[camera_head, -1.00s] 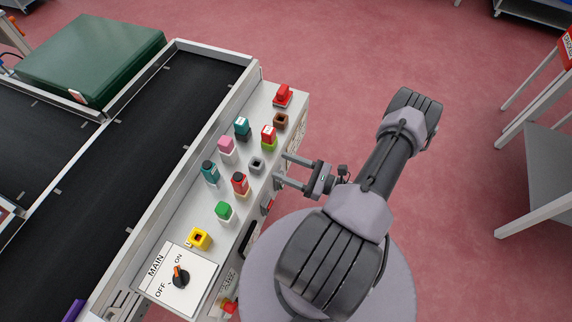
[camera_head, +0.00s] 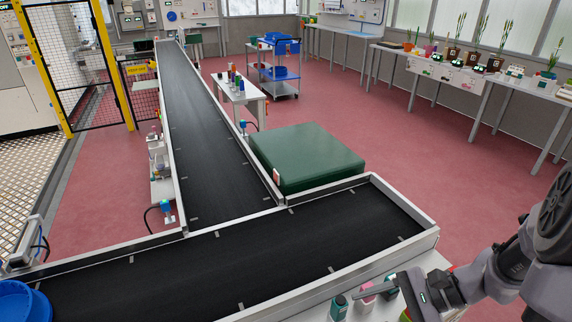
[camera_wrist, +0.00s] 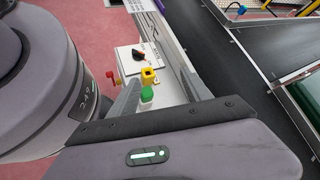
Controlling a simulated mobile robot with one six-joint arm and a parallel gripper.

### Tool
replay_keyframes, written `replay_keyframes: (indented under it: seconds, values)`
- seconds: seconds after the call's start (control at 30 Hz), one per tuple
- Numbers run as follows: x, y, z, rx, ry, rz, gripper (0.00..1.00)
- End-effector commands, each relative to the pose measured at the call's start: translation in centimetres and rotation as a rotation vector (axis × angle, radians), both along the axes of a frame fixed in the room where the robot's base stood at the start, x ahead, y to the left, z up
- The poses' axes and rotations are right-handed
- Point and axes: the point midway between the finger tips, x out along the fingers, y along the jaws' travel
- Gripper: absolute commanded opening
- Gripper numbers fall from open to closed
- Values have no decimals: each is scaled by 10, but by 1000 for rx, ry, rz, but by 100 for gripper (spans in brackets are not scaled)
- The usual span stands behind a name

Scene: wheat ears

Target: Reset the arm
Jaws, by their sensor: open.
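My arm (camera_head: 520,262) reaches in from the right edge of the head view. My gripper (camera_head: 382,288) is at the lower right, over the control panel beside the conveyor. In the wrist view the two grey fingers of my gripper (camera_wrist: 158,80) are spread apart with nothing between them. Whether the fingers touch anything on the panel I cannot tell.
A black conveyor (camera_head: 340,238) with raised metal rims runs beside the panel and joins a longer one (camera_head: 205,130). A dark green box (camera_head: 305,155) stands behind it. Red floor is open beyond.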

Motion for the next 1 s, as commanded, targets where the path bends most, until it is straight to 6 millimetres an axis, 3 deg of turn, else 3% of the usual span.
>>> replay_keyframes:
  seconds: [0.03, 0.2, 0.4, 0.5, 0.63, 1.0]
  values:
    - [-5, 18, 19, -111, -38, 97, 57]
    - [-33, 60, 68, -492, -217, 362, 57]
    - [-61, 88, 118, -840, -549, 526, 57]
    - [-69, 94, 133, -929, -682, 549, 57]
    - [-73, 98, 143, -976, -764, 554, 57]
    - [-73, 98, 144, -980, -770, 553, 57]
